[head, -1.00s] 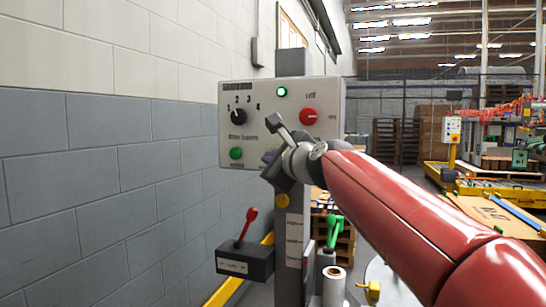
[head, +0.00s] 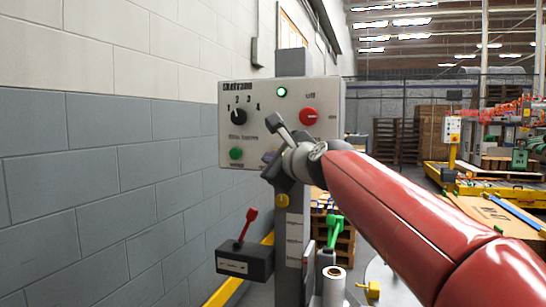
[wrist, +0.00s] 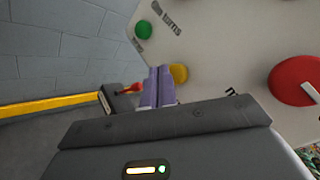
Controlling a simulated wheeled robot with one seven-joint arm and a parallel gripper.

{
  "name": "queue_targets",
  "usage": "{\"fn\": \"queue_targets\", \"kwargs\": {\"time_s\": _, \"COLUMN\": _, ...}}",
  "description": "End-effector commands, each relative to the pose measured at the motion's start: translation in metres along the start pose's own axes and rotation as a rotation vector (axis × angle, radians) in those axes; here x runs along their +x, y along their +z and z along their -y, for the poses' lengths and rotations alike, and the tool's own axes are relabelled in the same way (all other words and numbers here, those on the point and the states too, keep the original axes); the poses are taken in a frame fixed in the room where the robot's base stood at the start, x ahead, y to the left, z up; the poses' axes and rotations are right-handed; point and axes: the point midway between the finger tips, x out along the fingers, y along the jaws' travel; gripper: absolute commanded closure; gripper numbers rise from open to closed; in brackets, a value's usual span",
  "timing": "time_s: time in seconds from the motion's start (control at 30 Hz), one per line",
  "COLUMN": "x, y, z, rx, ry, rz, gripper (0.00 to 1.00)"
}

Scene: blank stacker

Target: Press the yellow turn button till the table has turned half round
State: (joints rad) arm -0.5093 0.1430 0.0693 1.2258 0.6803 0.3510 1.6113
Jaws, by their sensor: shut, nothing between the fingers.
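A yellow button (wrist: 179,74) shows in the wrist view on the pale control panel (head: 265,95). My gripper (wrist: 158,70) has its two purple fingers shut together with nothing between them. Their tips overlap the button's left edge in the wrist view; I cannot tell whether they touch it. In the head view the gripper (head: 268,157) is in front of the panel's lower edge and hides the button. A pale round surface (head: 378,272), perhaps the turning table, shows low behind my red arm, mostly hidden.
A red lever (head: 248,222) stands on a dark box below. A grey block wall (head: 90,180) is at left.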

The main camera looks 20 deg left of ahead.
Motion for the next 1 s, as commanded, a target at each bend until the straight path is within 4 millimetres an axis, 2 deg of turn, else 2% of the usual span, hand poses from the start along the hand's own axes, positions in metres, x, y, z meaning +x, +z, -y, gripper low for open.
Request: {"fn": "queue_targets", "kwargs": {"time_s": 1.0, "x": 0.0058, "y": -0.0042, "z": 0.0046, "rx": 0.000, "ry": 0.001, "rz": -0.001, "gripper": 1.00}}
